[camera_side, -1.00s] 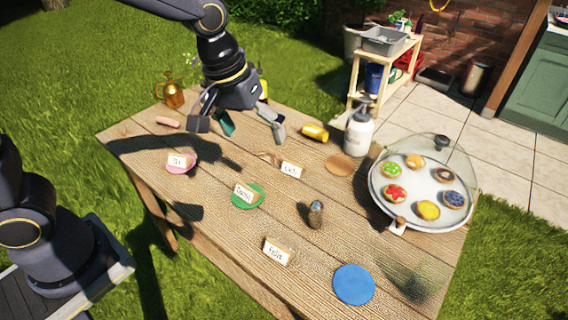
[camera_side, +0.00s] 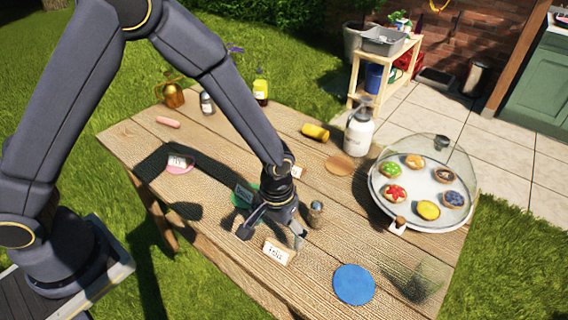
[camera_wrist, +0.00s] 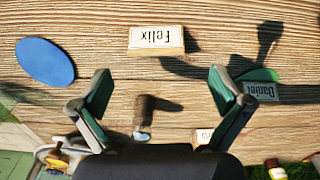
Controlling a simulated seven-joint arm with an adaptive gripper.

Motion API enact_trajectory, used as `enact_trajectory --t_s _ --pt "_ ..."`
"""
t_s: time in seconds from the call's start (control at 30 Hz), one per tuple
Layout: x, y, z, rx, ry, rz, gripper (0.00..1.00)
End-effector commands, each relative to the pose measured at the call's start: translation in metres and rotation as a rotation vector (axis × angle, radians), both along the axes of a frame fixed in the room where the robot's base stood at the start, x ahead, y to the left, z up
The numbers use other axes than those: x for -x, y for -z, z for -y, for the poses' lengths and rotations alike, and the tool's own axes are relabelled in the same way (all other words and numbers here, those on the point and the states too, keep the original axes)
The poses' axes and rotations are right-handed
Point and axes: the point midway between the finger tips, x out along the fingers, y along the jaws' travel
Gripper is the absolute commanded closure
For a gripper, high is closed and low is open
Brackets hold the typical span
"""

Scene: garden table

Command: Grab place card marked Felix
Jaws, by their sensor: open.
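The place card marked Felix (camera_side: 277,251) stands on a wooden block near the table's front edge. In the wrist view the Felix card (camera_wrist: 156,38) appears upside down, ahead of my fingers and between their lines. My gripper (camera_side: 272,236) is open and empty, above the table just behind the card. In the wrist view both fingertips of my gripper (camera_wrist: 160,88) are wide apart, with bare wood between them, and do not touch the card.
A Daniel card (camera_wrist: 262,90) on a green disc lies beside one finger. A small shaker (camera_side: 316,213) stands close to my gripper's right. A blue disc (camera_side: 354,285) lies right of the Felix card. A domed pastry tray (camera_side: 378,208) stands farther right.

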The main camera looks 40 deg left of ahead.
Motion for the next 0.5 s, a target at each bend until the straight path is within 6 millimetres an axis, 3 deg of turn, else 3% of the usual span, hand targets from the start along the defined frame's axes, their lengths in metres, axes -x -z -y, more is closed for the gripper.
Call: enact_trajectory --t_s 0.33,0.5 --pt "0.004 0.044 0.005 -0.002 0.0 -0.002 0.0" --pt "0.004 0.055 0.005 0.0 0.0 0.0 0.0"
